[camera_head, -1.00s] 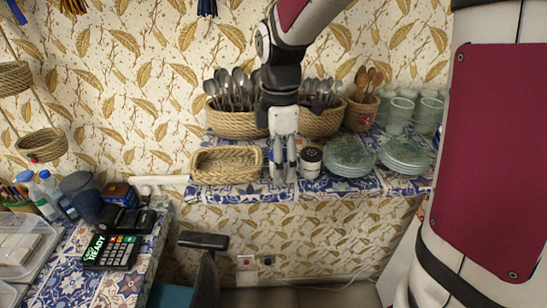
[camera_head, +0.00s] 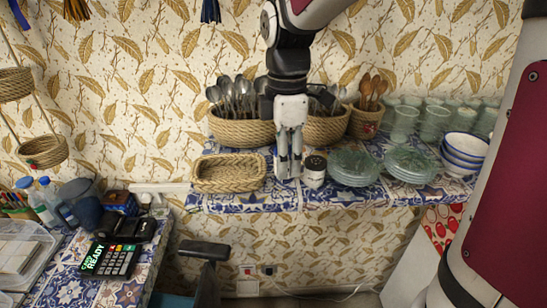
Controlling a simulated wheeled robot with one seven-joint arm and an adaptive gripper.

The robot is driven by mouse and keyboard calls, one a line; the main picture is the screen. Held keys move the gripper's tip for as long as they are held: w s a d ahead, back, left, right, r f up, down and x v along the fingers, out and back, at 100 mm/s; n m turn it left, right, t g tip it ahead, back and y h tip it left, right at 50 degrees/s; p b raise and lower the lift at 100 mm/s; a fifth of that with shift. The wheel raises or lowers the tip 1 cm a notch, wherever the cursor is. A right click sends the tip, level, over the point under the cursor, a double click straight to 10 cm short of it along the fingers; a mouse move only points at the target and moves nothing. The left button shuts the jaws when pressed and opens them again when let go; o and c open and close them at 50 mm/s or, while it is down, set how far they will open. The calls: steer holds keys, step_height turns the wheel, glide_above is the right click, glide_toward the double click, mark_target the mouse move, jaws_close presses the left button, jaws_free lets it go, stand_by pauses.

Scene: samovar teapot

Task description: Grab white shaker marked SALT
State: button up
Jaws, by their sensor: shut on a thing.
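My gripper (camera_head: 289,166) points straight down over the tiled shelf, its fingers close together around a pale thing. That thing is mostly hidden by the fingers; it looks like a white shaker, and no marking is readable. A white shaker with a dark, dotted top (camera_head: 315,170) stands upright just right of the fingers, very near them. Its lettering is too small to read.
An empty wicker basket (camera_head: 229,188) sits left of my gripper. Stacked glass plates (camera_head: 354,181) stand right of the dark-topped shaker. Cutlery baskets (camera_head: 237,131) stand behind. Glasses (camera_head: 404,124) and stacked bowls (camera_head: 465,149) are farther right. The shelf's front edge is close.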

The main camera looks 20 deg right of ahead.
steer(key=s+r, duration=0.1)
steer(key=s, duration=1.3)
steer(key=shift+s+a+r, duration=0.15)
steer(key=shift+s+a, duration=0.2)
steer(key=shift+s, duration=0.05)
